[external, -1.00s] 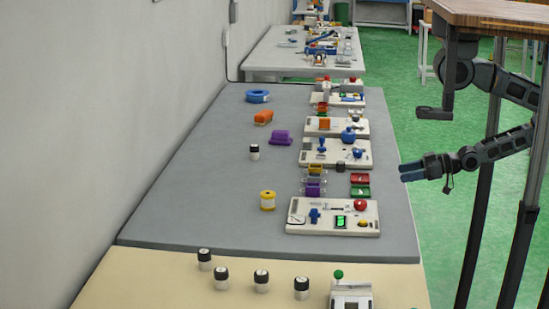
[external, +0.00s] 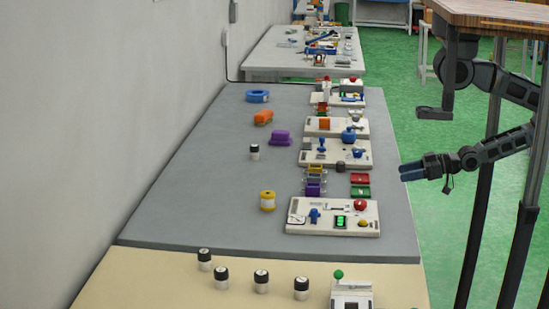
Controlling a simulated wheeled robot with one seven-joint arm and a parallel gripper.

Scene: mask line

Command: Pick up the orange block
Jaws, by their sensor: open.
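An orange block (external: 263,117) lies on the grey mat (external: 200,170), toward its far left part. A second orange piece (external: 324,124) sits on a white board at the right, so two orange things show. My gripper (external: 403,173) reaches in from the right and hangs near the mat's right edge, well apart from both orange pieces. It is open, with nothing seen between its blue-tipped fingers. The gap between the fingers is hard to make out at this size.
A purple block (external: 280,138), a blue ring (external: 257,96), a yellow-and-white spool (external: 267,200) and a small black-and-white cylinder (external: 254,152) stand on the mat. Several white boards with fittings (external: 333,216) line its right side. The mat's left front is clear.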

